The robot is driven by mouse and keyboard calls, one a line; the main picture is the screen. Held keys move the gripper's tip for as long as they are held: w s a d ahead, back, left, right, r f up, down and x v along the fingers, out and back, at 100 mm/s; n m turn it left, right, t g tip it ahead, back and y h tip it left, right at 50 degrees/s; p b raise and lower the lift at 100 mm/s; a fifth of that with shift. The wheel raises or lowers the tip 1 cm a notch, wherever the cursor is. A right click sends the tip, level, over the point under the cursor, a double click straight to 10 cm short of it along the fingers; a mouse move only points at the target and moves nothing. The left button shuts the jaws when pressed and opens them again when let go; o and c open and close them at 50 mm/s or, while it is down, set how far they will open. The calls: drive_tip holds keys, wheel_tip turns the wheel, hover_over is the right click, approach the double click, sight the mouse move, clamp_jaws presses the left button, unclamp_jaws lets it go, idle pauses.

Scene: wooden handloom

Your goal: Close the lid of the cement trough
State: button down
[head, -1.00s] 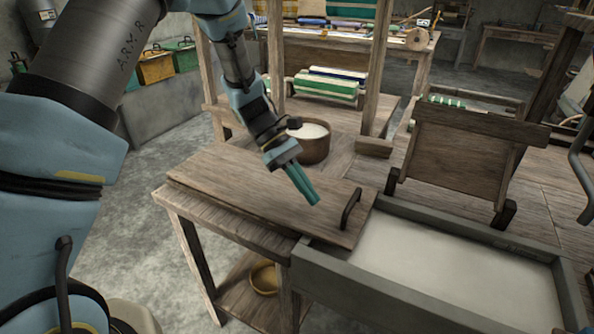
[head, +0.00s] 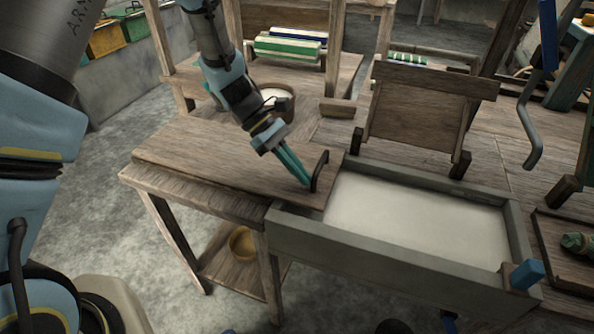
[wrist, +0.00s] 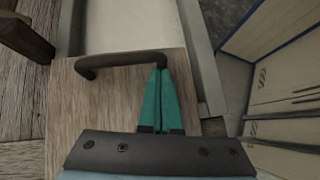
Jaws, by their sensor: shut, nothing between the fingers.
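The cement trough (head: 300,237) is a grey rectangular box filled with pale material, at the lower right of the head view. Its wooden lid (head: 215,158) lies flat to the left, over the side table, with its right end at the trough's left end; most of the trough is uncovered. A dark bar handle (head: 320,172) stands on the lid's right end and also shows in the wrist view (wrist: 125,60). My gripper (head: 307,184) has its teal fingers together and empty. The tips (wrist: 160,72) are right beside the handle, on its lid side; whether they touch it I cannot tell.
A wooden panel frame (head: 418,105) stands behind the trough. A bowl of white material (head: 284,100) sits behind the lid. A blue-topped block (head: 525,274) is at the trough's right front corner. A yellow bowl (head: 242,244) rests on the shelf below.

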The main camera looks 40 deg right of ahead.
drive_tip(key=s+d, duration=0.7)
drive_tip(key=s, duration=0.5)
drive_tip(key=s+d, duration=0.6)
drive_tip(key=s, duration=0.7)
drive_tip(key=s+d, duration=0.7)
drive_tip(key=s, duration=0.5)
drive_tip(key=shift+s+d+p, duration=0.2)
drive_tip(key=shift+d+p, duration=0.1)
drive_tip(key=shift+p, duration=0.1)
drive_tip(key=shift+s+r, duration=0.1)
drive_tip(key=w+a+r+b, duration=0.2)
drive_tip(key=w+r, duration=0.4)
drive_tip(key=w, duration=0.5)
drive_tip(key=shift+w+a+r, duration=0.25)
drive_tip(key=shift+w+a, duration=0.1)
drive_tip(key=shift+a, duration=0.35)
